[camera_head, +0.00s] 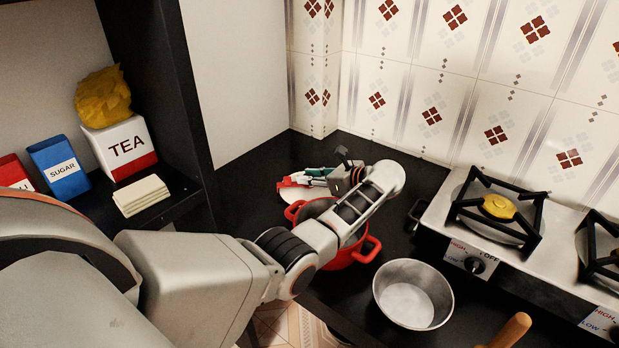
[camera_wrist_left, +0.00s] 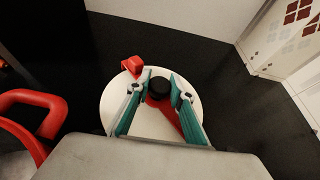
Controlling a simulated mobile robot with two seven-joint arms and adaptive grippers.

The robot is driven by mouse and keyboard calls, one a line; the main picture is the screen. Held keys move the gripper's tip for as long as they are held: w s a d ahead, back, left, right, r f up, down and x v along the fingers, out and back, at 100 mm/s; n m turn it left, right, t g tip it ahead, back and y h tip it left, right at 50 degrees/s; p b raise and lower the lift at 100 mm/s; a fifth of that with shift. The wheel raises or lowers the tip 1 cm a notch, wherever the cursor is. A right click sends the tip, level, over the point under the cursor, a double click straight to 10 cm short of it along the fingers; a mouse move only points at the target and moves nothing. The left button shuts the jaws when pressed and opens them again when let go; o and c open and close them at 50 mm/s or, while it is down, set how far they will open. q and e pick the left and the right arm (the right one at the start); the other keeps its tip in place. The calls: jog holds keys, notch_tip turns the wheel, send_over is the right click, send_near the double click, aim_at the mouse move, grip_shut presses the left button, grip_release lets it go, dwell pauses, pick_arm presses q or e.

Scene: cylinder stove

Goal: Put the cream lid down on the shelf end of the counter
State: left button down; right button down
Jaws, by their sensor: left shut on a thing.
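The cream lid (camera_wrist_left: 150,125) is a pale disc with a black knob (camera_wrist_left: 160,89) at its middle, seen from above in the left wrist view. In the head view, part of the lid (camera_head: 290,195) shows behind the red pot (camera_head: 366,252), at the counter's back left; my arm and gripper hide the rest. My left gripper (camera_wrist_left: 161,92), with teal finger pads, is shut on the lid's knob. It also shows in the head view (camera_head: 316,177). I cannot tell whether the lid touches the counter (camera_head: 244,190). My right gripper is not in view.
A metal pan (camera_head: 412,294) with a wooden handle stands in front of the stove (camera_head: 470,262). A black shelf at left holds a TEA box (camera_head: 124,146) and a SUGAR box (camera_head: 59,168). Dark counter is clear between the lid and the back wall.

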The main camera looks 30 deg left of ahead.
pick_arm(q)
jog(key=shift+r, duration=0.15)
jog(key=shift+f, duration=0.35)
jog(key=c, duration=1.8)
grip_release()
jog(key=shift+r, duration=0.1)
